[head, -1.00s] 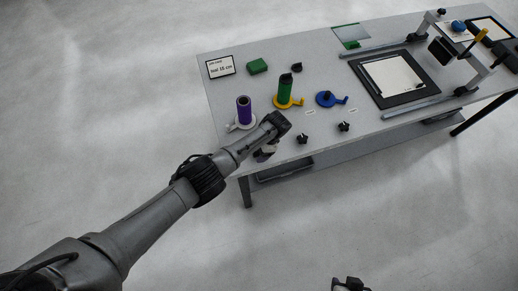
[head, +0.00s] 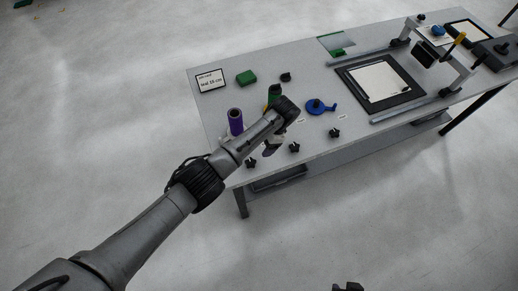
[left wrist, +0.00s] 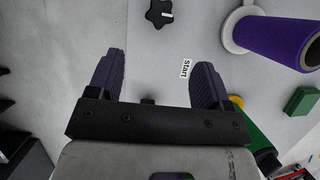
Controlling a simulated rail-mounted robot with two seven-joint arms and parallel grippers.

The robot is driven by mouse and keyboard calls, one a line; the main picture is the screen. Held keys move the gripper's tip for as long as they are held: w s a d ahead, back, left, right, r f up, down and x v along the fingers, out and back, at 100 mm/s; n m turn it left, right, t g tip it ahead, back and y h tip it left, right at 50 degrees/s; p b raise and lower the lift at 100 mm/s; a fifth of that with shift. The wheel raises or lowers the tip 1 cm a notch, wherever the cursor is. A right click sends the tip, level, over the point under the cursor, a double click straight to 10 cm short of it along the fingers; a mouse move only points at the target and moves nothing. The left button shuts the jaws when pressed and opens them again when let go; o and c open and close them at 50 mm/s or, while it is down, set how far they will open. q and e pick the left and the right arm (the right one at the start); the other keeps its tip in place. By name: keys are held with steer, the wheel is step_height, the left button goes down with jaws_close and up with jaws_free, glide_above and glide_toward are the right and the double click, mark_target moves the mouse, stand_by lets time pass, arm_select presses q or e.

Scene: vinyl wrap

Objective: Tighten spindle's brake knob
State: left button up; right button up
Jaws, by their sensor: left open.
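The spindles stand in a row on the table: a purple roll (head: 236,122) on a white base, a green roll (head: 273,92) on a yellow base, and a low blue spindle (head: 318,107) with a side handle. Black star knobs (head: 252,163) (head: 294,148) (head: 335,133) sit along the front edge. My left gripper (head: 270,149) hangs near the front edge, partly hiding the green spindle. In the left wrist view its fingers (left wrist: 155,68) are open and empty. A black knob (left wrist: 158,13) with a white mark lies beyond the fingertips, apart from them.
A green block (head: 247,77), a sign (head: 211,81) and another black knob (head: 285,76) are farther back. A "start" label (left wrist: 186,68) shows between the fingers. A black frame with a white sheet (head: 380,82) lies to the right. A dark part, probably of my right arm, shows at the bottom edge.

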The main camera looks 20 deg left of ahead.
arm_select(q)
steer(key=shift+v, duration=0.95)
